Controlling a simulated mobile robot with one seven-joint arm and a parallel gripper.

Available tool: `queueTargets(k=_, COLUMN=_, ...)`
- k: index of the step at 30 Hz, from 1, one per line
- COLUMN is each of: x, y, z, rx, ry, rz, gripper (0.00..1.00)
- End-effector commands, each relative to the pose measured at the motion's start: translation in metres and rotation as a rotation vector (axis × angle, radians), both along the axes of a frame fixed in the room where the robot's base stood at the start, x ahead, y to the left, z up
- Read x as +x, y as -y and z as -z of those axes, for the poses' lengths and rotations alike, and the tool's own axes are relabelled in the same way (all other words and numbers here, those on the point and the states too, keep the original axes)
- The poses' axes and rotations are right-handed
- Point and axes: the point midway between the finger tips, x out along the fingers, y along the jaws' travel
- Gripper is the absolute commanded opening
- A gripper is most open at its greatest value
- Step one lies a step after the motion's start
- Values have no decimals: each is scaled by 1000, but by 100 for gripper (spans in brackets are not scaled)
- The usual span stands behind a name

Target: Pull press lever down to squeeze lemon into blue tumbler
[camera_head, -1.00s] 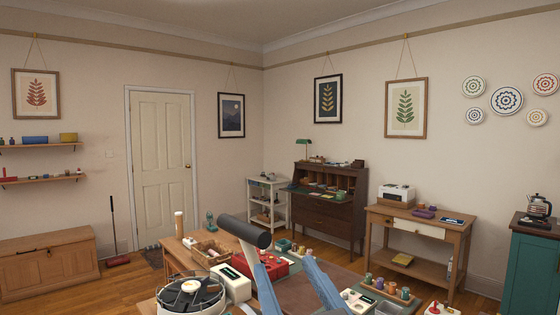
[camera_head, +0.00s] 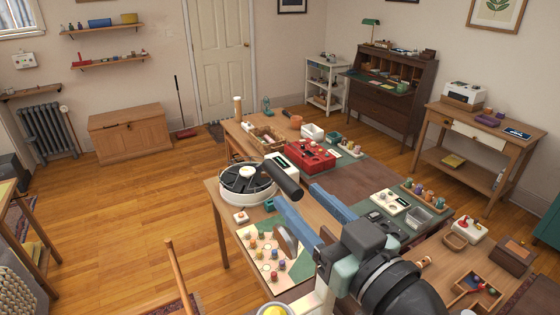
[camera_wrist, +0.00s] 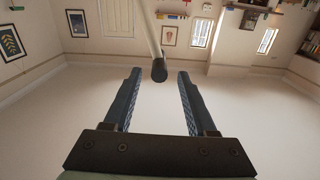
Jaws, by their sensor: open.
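The press lever shows its black cylindrical grip (camera_head: 283,178) in the head view, at the tips of my gripper (camera_head: 296,194). My gripper's two blue fingers are spread apart and hold nothing. In the wrist view, the end of the black grip (camera_wrist: 159,71) appears centred between the fingertips of my gripper (camera_wrist: 159,74), with its pale shaft (camera_wrist: 150,30) running upward; I cannot tell how deep it sits. A yellow round thing (camera_head: 273,311), possibly the lemon, is cut by the bottom edge of the head view. The blue tumbler is not in view.
A board with several coloured pegs (camera_head: 265,255) lies left of my arm. A red box (camera_head: 310,157) and small pots crowd the table. The wooden floor at left is open.

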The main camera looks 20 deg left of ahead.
Motion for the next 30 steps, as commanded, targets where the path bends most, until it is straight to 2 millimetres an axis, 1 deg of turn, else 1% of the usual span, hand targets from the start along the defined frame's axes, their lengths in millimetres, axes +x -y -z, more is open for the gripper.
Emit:
queueTargets(k=1, x=7, y=-10, z=-5, rx=0, ry=-4, rz=-5, gripper=57)
queueTargets(k=6, x=27, y=-36, z=-5, rx=2, ry=-2, rz=-3, gripper=57)
queueTargets(k=12, x=43, y=-55, z=-3, rx=0, ry=0, rz=-1, gripper=57)
queueTargets(k=17, x=47, y=-60, z=-1, rx=1, ry=1, rz=2, gripper=57)
queueTargets(k=24, x=48, y=-60, z=0, rx=0, ry=1, rz=2, gripper=57)
queueTargets(k=26, x=47, y=-60, z=0, rx=0, ry=1, rz=2, gripper=46)
queueTargets(k=30, x=47, y=-60, z=-1, rx=0, ry=1, rz=2, gripper=21)
